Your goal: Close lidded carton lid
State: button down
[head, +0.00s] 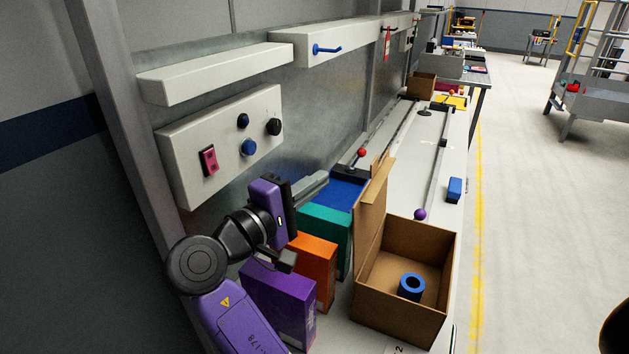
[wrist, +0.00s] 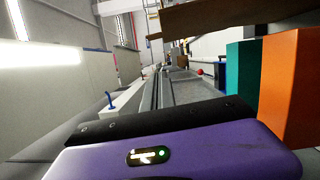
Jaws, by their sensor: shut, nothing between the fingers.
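The brown carton (head: 437,262) stands open on the bench in the head view. Its lid (head: 371,212) stands up about vertically along the carton's left edge. A blue ring-shaped part (head: 411,287) lies inside. The lid seems to show as a brown board at the top of the wrist view (wrist: 225,17). My gripper (head: 318,182) is shut and empty.
Purple (head: 281,301), orange (head: 314,268), teal (head: 326,232) and blue (head: 345,192) boxes stand left of the carton. A control panel (head: 225,145) is on the wall behind my arm.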

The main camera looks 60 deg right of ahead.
jog(key=s+d+p, duration=0.2)
jog(key=s+d, duration=0.2)
jog(key=d, duration=0.3)
jog(key=shift+s+d+r, duration=0.15)
jog(key=shift+s+r, duration=0.1)
jog(key=shift+s, duration=0.1)
